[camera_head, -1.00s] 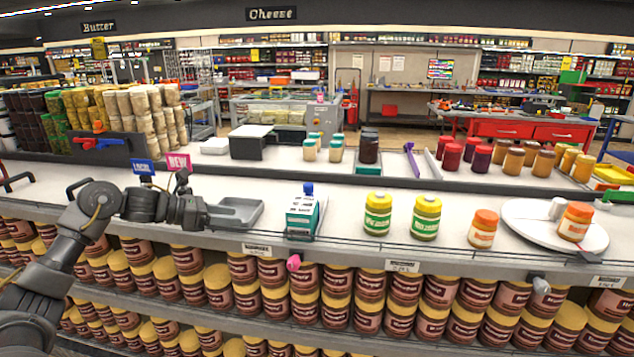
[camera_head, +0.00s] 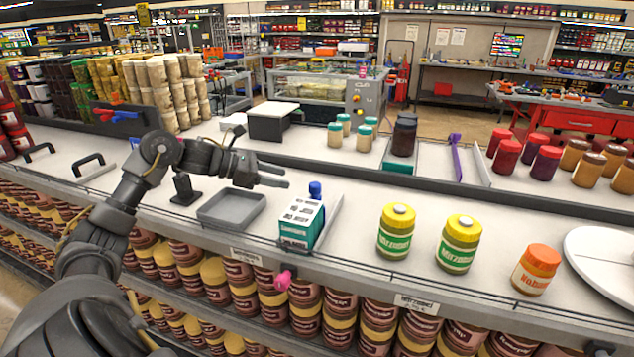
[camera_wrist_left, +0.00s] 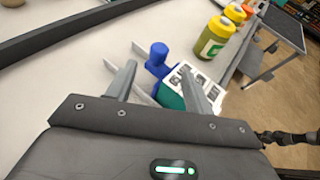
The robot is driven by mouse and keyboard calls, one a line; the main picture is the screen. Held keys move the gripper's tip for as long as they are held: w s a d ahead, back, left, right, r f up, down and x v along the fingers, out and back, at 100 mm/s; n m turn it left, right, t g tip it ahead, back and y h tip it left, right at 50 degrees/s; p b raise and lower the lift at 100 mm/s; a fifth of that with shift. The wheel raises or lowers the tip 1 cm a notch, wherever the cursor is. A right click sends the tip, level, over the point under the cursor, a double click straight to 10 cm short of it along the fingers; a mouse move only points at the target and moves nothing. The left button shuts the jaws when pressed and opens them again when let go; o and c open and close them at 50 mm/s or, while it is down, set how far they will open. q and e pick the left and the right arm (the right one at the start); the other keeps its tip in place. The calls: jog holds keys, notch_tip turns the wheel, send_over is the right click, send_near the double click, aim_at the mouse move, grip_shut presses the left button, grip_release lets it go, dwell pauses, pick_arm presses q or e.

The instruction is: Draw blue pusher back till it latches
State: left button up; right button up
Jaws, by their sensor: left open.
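The blue pusher (camera_head: 315,188) is an upright knob on a narrow pale track, just behind a teal and white carton (camera_head: 301,222) near the shelf's front edge. My left gripper (camera_head: 286,177) is open and empty, to the left of the pusher and slightly above it, fingers pointing right. In the left wrist view the pusher (camera_wrist_left: 157,60) appears between the two open fingers, with the carton (camera_wrist_left: 196,88) partly behind the right finger. I see no contact with the pusher. My right gripper is not in view.
A grey tray (camera_head: 231,208) lies left of the carton. Yellow-lidded jars (camera_head: 396,232) and an orange-lidded jar (camera_head: 537,270) stand to its right. A dark raised ledge (camera_head: 480,190) runs behind. A pink knob (camera_head: 283,280) is on the shelf front below the carton.

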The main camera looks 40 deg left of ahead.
aim_at(311, 184)
pick_arm(q)
jog(key=p+x, duration=0.4)
jog(key=x, duration=0.5)
jog(key=shift+w+d, duration=0.15)
jog(key=shift+w, duration=0.15)
jog(key=shift+w+d+f, duration=0.25)
jog(key=shift+w+f, duration=0.05)
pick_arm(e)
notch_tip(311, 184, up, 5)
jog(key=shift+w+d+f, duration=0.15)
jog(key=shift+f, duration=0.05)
